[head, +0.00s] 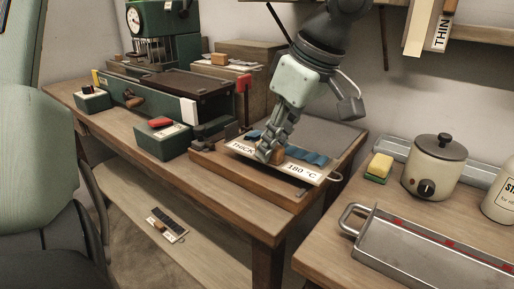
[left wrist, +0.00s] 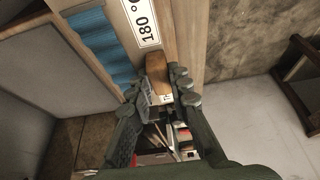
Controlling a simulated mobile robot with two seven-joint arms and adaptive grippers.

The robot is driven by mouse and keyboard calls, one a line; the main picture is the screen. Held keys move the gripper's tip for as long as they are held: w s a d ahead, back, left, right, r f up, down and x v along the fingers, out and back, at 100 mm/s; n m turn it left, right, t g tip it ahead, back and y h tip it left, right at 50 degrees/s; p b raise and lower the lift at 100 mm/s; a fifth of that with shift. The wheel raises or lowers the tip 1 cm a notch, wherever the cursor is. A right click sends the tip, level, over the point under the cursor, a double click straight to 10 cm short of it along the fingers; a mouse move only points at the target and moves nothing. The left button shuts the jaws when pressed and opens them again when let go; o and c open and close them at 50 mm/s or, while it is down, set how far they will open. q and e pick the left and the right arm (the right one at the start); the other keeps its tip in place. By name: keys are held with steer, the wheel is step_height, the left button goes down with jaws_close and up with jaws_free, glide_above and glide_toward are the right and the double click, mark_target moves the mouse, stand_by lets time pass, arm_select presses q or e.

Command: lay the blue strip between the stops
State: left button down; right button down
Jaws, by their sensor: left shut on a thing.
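A blue ribbed strip (head: 306,156) lies on a pale board labelled "THICK" and "180 °C" (head: 316,176), above a wooden base on the bench. My left gripper (head: 272,157) hides part of the strip and board in the head view. It is shut on a brown wooden knob (head: 277,156) at the board's edge. In the left wrist view, the knob (left wrist: 158,70) sits between the fingers (left wrist: 164,92), beside the "180 °C" label, with the blue strip (left wrist: 98,45) at upper left. I cannot tell which parts are the stops. My right gripper is not in view.
A green machine (head: 170,90) with a red-tipped post (head: 243,84) stands at the bench's back left. A green box (head: 163,139) with a red top is left of the board. A pot (head: 434,168), sponge (head: 379,166) and metal tray (head: 430,255) occupy the right table.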

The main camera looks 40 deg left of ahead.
arm_select(q)
step_height(320, 180, up, 4)
glide_above(319, 179)
steer(key=shift+r, duration=0.15)
steer(key=shift+d+r, duration=0.4)
steer(key=shift+d, duration=0.2)
steer(key=shift+a, duration=0.15)
